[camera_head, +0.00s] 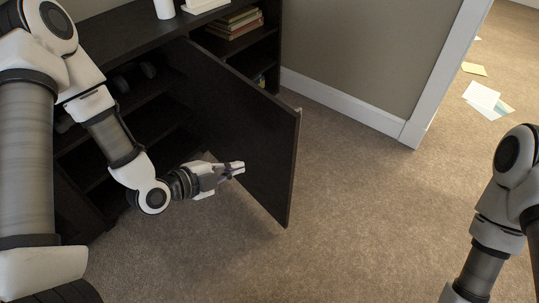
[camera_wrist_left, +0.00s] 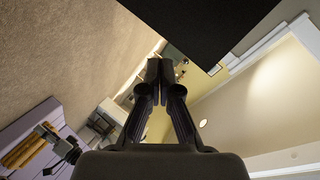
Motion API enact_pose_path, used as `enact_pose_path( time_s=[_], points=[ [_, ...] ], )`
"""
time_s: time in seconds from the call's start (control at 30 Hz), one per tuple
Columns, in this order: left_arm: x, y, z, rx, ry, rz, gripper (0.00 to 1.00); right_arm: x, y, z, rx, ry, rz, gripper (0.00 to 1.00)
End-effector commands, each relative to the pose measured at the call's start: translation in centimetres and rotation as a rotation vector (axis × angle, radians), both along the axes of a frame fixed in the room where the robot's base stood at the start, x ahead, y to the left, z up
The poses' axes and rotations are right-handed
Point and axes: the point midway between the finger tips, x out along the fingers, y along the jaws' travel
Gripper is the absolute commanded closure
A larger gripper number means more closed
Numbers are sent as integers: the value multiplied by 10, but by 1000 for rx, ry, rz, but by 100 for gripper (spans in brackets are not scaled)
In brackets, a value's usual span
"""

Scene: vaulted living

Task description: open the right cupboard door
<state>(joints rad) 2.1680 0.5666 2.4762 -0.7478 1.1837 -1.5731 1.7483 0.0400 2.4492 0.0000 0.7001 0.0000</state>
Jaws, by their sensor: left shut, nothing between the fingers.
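The right cupboard door (camera_head: 244,122) is a dark panel that stands swung wide out from the dark cupboard (camera_head: 125,38), so the shelves behind it show. My left gripper (camera_head: 238,168) is shut and empty, on the inner side of the door, with its fingertips close to the panel. I cannot tell whether they touch it. In the left wrist view the shut fingers (camera_wrist_left: 160,72) show in the middle, and a dark panel (camera_wrist_left: 205,25) fills the top. My right arm shows at the right edge, but its gripper is out of the picture.
Books (camera_head: 235,22) lie on an open shelf right of the door's hinge side. A white object (camera_head: 164,8) stands on the cupboard top. The carpet (camera_head: 350,200) is clear right of the door. Papers (camera_head: 482,96) lie on the floor beyond the white-trimmed wall edge (camera_head: 440,85).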

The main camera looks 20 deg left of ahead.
Motion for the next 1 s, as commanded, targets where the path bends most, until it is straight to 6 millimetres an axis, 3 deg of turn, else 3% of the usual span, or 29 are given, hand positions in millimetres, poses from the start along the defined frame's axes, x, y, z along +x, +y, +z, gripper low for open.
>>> enact_pose_path(
  time_s=[0.03,0.13,0.3,0.47,1.0],
  points=[
    [9,4,-13,52,-168,-38,100,0,0,-45,0,-1,0,60],
    [15,7,13,170,-444,-90,100,0,0,-65,0,-1,0,60],
    [18,8,36,251,-606,-106,100,1,0,-70,0,-2,0,60],
    [33,-2,36,257,-604,-113,100,1,0,-76,0,-2,0,60],
    [124,-56,35,253,-602,-110,100,0,0,-111,0,-1,0,60]
  ],
)
